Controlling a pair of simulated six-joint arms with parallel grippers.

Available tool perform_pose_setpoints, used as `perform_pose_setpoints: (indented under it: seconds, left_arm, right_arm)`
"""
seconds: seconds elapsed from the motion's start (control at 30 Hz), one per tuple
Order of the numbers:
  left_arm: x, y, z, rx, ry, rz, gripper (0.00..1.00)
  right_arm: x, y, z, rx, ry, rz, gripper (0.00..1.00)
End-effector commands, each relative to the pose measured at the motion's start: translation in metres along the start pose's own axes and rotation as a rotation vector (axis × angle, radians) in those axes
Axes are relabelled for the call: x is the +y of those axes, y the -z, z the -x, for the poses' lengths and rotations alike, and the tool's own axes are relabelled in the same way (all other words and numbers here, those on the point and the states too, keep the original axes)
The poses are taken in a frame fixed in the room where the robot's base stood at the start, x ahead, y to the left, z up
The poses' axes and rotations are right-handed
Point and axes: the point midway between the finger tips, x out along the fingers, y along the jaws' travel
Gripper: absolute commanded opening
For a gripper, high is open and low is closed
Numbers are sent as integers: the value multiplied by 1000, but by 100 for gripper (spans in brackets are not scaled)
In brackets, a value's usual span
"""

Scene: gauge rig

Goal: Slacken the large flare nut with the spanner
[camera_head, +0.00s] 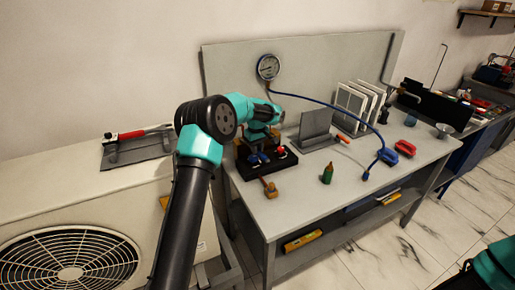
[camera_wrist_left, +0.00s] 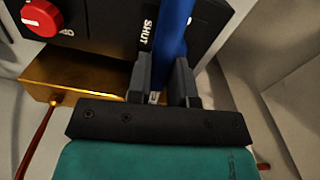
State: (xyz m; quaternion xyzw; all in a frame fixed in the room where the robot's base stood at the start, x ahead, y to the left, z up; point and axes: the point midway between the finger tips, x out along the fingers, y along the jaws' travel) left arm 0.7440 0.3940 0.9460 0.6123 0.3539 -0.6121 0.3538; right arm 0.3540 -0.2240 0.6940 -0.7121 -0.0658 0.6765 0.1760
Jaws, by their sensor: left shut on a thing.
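In the left wrist view, my left gripper (camera_wrist_left: 160,80) is shut on a long blue bar or handle (camera_wrist_left: 172,30). I cannot tell whether this is the spanner. It stands in front of a black panel (camera_wrist_left: 115,22) marked "SHUT", with a red knob (camera_wrist_left: 41,17) at the left. In the head view, my left arm reaches over the black-based rig (camera_head: 260,170) on the bench, and its fingertips are not clear there. A red-handled tool (camera_head: 131,134) lies on a grey plate at the left. I cannot make out the large flare nut. My right gripper is not in view.
A gauge (camera_head: 268,67) stands at the back of the bench (camera_head: 310,210), with a blue hose (camera_head: 345,106) running right. A brass-coloured block (camera_wrist_left: 75,80) is close beside my left gripper.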

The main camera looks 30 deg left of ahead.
Motion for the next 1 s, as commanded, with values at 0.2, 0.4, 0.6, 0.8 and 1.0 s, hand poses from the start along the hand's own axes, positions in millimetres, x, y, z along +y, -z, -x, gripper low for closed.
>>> perform_pose_setpoints:
  seconds: [0.2, 0.4, 0.6, 0.8, 1.0]
  left_arm:
    - [0, 0, 0, 1, -1, -2, 0]
    - [0, -1, 0, 1, -1, -3, 0]
    - [0, -7, 0, 1, -1, -4, 0]
    - [0, -13, 0, 1, -1, -3, 0]
    - [0, -19, 1, 1, 0, -3, 0]
  right_arm:
    - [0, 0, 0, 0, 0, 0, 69]
    - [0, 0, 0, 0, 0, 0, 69]
    - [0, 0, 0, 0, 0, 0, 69]
    - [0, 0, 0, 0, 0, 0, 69]
    - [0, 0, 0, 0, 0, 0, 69]
